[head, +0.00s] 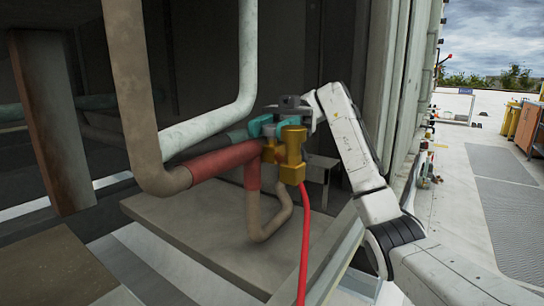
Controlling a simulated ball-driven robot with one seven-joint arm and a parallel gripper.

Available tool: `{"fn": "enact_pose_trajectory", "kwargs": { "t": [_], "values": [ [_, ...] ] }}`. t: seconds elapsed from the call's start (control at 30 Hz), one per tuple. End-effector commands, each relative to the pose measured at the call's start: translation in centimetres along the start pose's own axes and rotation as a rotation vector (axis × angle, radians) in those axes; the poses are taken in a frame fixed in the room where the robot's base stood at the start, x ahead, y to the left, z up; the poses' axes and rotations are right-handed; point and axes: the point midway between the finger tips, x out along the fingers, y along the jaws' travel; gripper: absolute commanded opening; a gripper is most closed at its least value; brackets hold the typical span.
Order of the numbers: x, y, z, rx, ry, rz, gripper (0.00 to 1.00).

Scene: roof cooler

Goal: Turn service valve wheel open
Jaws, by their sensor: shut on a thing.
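The service valve has a brass-coloured body (292,155) at the end of a red pipe section (222,160). My gripper (282,122) is at the top of the valve and is shut on the teal part. The fingertips are small and partly hidden, so their exact contact is hard to see. My white arm reaches in from the lower right.
A red hose (304,240) hangs from the brass body. Large beige (135,90) and pale green (245,60) pipes stand left of the valve. A grey panel (200,225) lies below. The cabinet's frame edge (375,80) is close to my arm. The walkway at right looks open.

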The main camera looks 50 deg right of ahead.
Motion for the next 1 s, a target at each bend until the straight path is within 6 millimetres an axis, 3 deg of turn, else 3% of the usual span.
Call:
{"fn": "enact_pose_trajectory", "kwargs": {
  "t": [0.97, 1.0],
  "values": [
    [0.01, -0.04, -0.68, -0.01, 0.006, -0.104, 0.1],
    [0.01, -0.05, -0.68, -0.01, 0.006, -0.104, 0.41]
  ]
}}
